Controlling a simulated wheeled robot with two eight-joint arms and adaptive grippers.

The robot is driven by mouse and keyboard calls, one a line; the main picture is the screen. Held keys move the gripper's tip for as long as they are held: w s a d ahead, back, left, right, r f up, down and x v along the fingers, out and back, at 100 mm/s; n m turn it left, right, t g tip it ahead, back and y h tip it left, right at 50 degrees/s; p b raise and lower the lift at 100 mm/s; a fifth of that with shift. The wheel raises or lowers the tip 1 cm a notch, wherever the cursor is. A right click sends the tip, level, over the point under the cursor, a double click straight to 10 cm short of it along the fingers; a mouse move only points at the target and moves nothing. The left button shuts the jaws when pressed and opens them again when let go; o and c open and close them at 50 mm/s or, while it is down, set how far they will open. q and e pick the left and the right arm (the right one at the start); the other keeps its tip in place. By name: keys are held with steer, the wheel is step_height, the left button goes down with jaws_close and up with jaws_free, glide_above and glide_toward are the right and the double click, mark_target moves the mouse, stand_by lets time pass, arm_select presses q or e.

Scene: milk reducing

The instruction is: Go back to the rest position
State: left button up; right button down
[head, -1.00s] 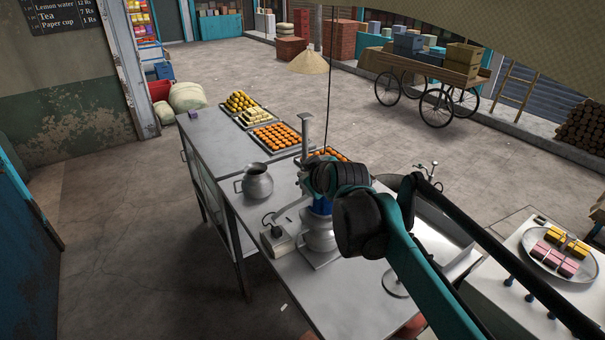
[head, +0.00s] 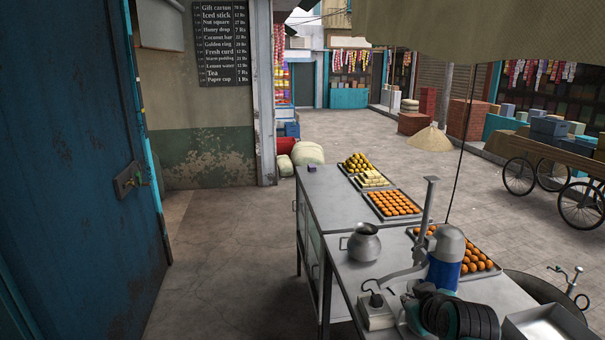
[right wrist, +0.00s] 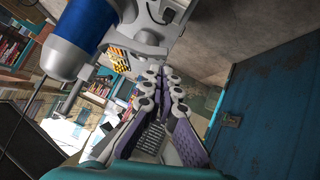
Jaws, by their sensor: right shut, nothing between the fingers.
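My right gripper (right wrist: 163,78) shows in the right wrist view with its two jointed, purple-padded fingers close together and nothing between them. In the head view, the black ringed part of my right arm (head: 462,316) is at the bottom edge, in front of the machine stand; the fingers cannot be made out clearly there. The blue and white machine (head: 447,260) stands on the metal table (head: 325,190); its blue body (right wrist: 88,28) is close to the gripper at the upper left of the right wrist view. My left gripper is out of view.
A silver pot (head: 364,243) stands left of the machine. Trays of orange sweets (head: 394,204) lie behind it. A small grey box (head: 376,311) sits near the table's left edge. A blue door (head: 80,180) is at left. The floor (head: 215,240) between door and table is clear.

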steer(key=s+a+f+m+g+b, duration=0.1)
steer(key=s+f+b, duration=0.4)
steer(key=f, duration=0.7)
steer(key=s+a+f+m+g+b, duration=0.1)
steer(key=s+a+f+b, duration=0.2)
steer(key=f, duration=0.9)
steer(key=s+a+f+m+g+b, duration=0.1)
steer(key=s+a+f+b, duration=0.1)
steer(key=s+f+b, duration=0.6)
step_height(320, 180, down, 5)
steer(key=b, duration=0.3)
steer(key=shift+s+a+r+g+y, duration=0.2)
steer(key=shift+a+g+y, duration=0.1)
steer(key=shift+a+y, duration=0.1)
